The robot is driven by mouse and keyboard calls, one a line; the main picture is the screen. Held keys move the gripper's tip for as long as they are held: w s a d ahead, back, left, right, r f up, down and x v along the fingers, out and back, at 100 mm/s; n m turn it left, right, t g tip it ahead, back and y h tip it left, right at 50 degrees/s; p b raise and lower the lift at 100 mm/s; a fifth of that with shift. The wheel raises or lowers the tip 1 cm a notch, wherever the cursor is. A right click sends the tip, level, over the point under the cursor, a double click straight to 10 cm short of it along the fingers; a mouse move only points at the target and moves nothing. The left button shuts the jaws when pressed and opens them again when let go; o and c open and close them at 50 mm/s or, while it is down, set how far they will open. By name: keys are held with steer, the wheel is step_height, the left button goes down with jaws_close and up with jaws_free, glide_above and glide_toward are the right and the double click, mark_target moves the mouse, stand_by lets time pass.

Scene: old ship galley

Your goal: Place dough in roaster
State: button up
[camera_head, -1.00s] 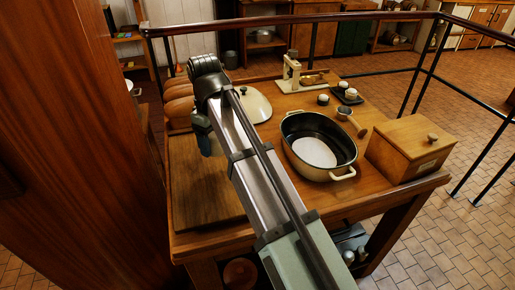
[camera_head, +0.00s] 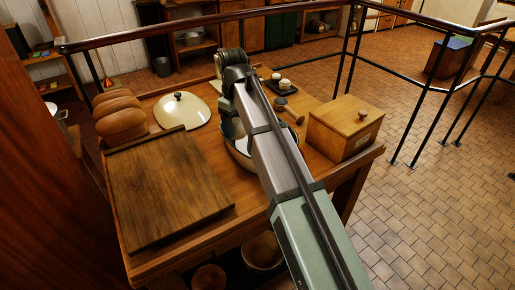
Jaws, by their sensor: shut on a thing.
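The roaster (camera_head: 239,157), a pale oval pan with a dark rim, stands on the wooden table and is largely covered by my arm. My gripper (camera_head: 232,132) is over the roaster's left side, pointing down. Its fingertips are mostly hidden behind my arm. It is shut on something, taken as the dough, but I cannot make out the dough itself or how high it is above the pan. The cream lid (camera_head: 184,112) with a dark knob lies on the table left of the roaster.
A bare wooden board (camera_head: 165,185) lies at the front left, with several brown loaves (camera_head: 122,122) behind it. A wooden box (camera_head: 345,128) stands at the right edge. A dark tray (camera_head: 280,88) with small pots is at the back. A railing (camera_head: 255,12) runs behind the table.

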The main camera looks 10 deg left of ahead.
steer(key=w+d+f+n, duration=0.2)
steer(key=w+d+n, duration=0.2)
steer(key=w, duration=0.4)
steer(key=shift+d+f+n, duration=0.15)
steer(key=shift+d+n, duration=0.25)
steer(key=shift+n, duration=0.1)
steer(key=shift+w+f, duration=0.15)
steer(key=shift+f, duration=4.35)
steer(key=shift+f, duration=0.15)
steer(key=o, duration=1.2)
steer(key=shift+c, duration=0.2)
